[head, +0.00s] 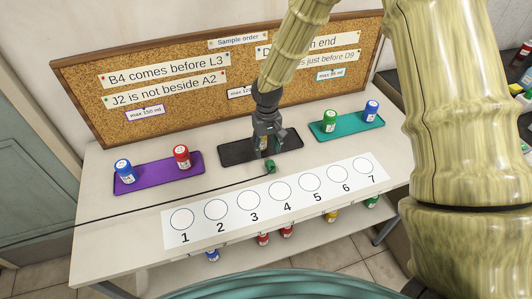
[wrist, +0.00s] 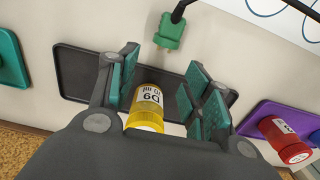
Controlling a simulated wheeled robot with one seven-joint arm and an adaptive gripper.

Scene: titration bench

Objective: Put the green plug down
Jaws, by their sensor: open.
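The green plug (head: 270,167) lies on the white table, just in front of the black tray, with its black cable running off to the left in the head view. It also shows in the wrist view (wrist: 169,32), beyond my fingers and apart from them. My gripper (head: 265,143) is open over the black tray (head: 235,154). Its green-padded fingers (wrist: 163,82) stand on either side of a yellow-capped bottle labelled D9 (wrist: 148,97). I see gaps beside the bottle, so the fingers are not closed on it.
A purple tray (head: 152,183) holds a blue-capped and a red-capped bottle at left. A teal tray (head: 350,130) holds a green-capped and a blue-capped bottle at right. A white strip (head: 235,222) with empty numbered circles lies in front. A corkboard (head: 190,95) stands behind.

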